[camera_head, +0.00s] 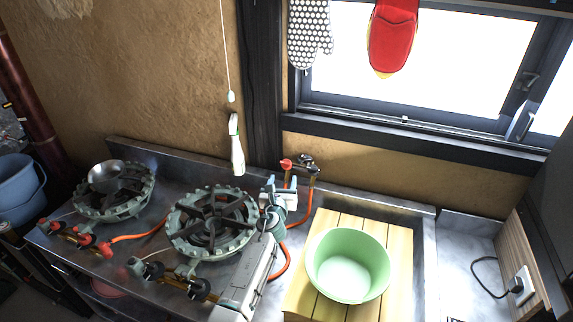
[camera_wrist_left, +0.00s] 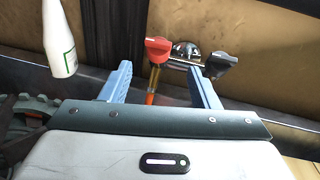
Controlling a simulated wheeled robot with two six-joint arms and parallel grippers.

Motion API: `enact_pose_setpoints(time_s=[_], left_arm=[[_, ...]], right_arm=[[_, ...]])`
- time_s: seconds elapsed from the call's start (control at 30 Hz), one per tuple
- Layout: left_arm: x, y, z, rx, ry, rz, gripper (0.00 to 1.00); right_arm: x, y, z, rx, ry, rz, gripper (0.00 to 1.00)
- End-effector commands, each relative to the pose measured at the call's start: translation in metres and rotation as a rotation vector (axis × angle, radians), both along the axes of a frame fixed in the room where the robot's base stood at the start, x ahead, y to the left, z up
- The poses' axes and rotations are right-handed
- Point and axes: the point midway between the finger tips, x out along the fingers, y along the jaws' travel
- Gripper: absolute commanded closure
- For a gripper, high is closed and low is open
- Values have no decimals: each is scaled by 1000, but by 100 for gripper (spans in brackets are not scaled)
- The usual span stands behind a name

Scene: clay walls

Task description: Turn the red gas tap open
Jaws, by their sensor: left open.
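The red gas tap (camera_head: 286,164) is a small red handle on a brass pipe fitting at the back wall, below the window's left end. In the left wrist view the red handle (camera_wrist_left: 158,48) shows beyond and between my fingers, with an orange hose below it. A dark second handle (camera_wrist_left: 220,62) sits to its right. My left gripper (camera_head: 280,181) is open, its blue fingers pointing at the tap from the front. The fingers look apart from the handle, but the exact gap cannot be told. My right gripper is not in view.
Two gas burners, front one (camera_head: 212,222), stand left of my arm. A white spray bottle (camera_head: 236,146) is close left of the tap. A green bowl (camera_head: 348,265) sits on a wooden board (camera_head: 335,218) at right. A window ledge (camera_head: 400,138) runs above right.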

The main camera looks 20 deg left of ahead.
Motion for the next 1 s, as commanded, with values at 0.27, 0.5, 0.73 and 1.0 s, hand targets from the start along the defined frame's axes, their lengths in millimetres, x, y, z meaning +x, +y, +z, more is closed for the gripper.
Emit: enact_pose_setpoints(time_s=[0.27,0.5,0.73,1.0], left_arm=[[44,8,-3,0,-2,1,45],[82,14,-4,-3,-1,2,45],[98,17,-1,-4,0,2,45],[101,17,0,-4,0,3,45]], right_arm=[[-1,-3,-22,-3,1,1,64],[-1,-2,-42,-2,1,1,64],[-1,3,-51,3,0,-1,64],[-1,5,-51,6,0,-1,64]])
